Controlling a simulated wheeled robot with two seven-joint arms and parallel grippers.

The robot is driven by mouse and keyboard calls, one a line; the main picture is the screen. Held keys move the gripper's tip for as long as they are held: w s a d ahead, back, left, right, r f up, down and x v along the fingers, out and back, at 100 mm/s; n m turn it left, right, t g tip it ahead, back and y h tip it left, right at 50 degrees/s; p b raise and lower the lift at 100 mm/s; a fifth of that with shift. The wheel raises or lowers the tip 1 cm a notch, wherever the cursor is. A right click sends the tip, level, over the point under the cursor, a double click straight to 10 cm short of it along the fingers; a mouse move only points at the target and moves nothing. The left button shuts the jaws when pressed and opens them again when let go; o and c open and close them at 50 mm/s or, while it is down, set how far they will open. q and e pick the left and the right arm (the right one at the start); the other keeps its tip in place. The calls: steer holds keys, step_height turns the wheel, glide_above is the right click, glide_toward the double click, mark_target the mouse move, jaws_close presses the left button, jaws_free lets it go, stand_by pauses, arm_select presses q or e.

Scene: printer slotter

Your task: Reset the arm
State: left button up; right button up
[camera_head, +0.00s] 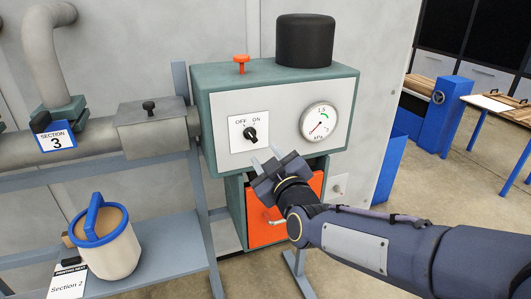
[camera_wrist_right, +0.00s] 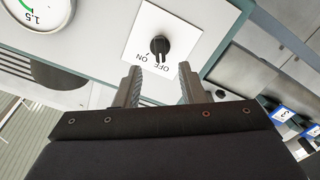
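My right arm comes in from the lower right in the head view. Its gripper (camera_head: 263,160) is in front of the green control box (camera_head: 205,85), just below the black OFF/ON knob (camera_head: 250,133). The gripper's fingers are apart and empty. In the right wrist view the gripper (camera_wrist_right: 160,80) has its two fingers spread, with the knob (camera_wrist_right: 160,46) beyond the gap between them and not gripped. The knob's pointer angle is hard to read. My left gripper does not show in either view.
A pressure gauge (camera_head: 319,121) is right of the knob. A red button (camera_head: 241,62) and black cylinder (camera_head: 305,40) top the box. An orange drawer (camera_head: 272,215) is below. A white canister (camera_head: 108,252) with blue handle stands on the left shelf. Workbenches stand at the far right.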

steer(key=s+d+f+m+g, duration=0.3)
steer(key=d+f+m, duration=0.15)
steer(key=d, duration=0.35)
steer(key=s+d+f+m+g, duration=0.2)
steer(key=s+d+f+g, duration=0.1)
steer(key=s, duration=0.6)
steer(key=s+d+f+m+g+h, duration=0.1)
steer(key=s+d+f+m+g, duration=0.1)
steer(key=s, duration=0.7)
steer(key=s+d+f+m+g, duration=0.3)
steer(key=s+f, duration=0.3)
steer(key=s, duration=0.3)
steer(key=shift+s+d+g+h+p, duration=0.2)
steer(key=shift+d+g+h+p, duration=0.15)
steer(key=shift+d, duration=0.5)
